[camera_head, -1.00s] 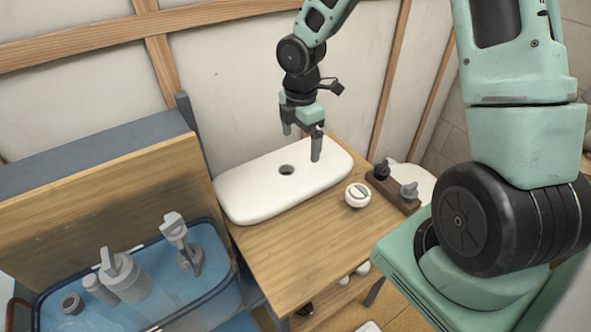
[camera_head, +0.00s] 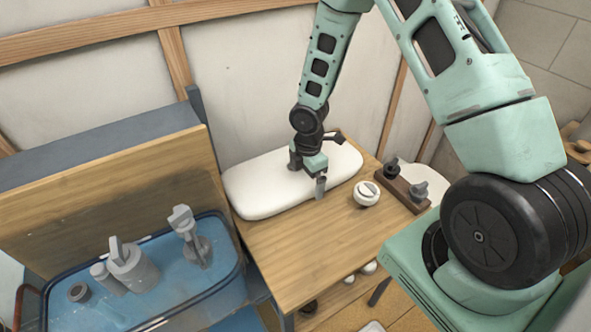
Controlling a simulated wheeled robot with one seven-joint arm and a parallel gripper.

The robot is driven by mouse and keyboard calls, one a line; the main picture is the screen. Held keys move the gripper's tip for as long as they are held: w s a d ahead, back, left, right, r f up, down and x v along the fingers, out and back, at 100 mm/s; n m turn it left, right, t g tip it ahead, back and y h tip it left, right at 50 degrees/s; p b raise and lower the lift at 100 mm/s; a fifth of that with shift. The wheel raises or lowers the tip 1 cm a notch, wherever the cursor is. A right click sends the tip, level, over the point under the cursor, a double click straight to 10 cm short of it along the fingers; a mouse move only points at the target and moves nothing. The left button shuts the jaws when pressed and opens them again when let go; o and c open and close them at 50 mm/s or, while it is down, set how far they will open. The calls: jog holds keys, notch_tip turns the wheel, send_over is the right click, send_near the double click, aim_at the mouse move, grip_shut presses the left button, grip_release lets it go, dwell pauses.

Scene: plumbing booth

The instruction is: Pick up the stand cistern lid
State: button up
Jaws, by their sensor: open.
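The stand cistern lid (camera_head: 258,190) is a long white slab with rounded corners, lying flat on the wooden stand top (camera_head: 310,240). My gripper (camera_head: 307,184) is low over the right half of the lid, pointing down, with its jaws apart. One finger is near the lid's front edge and the other is farther back. I cannot tell whether the fingers touch the lid. The gripper hides the lid's middle hole and part of its top.
A round white fitting (camera_head: 367,194) stands on the wood right of the lid. Beyond it is a dark wooden block (camera_head: 401,190) with grey fittings. A blue tub (camera_head: 215,296) with grey valve parts stands at left. The front wood is clear.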

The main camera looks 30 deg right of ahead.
notch_tip(320, 180, down, 2)
jog(key=c, duration=1.8)
jog(key=shift+o, duration=0.2)
jog(key=shift+r, duration=0.2)
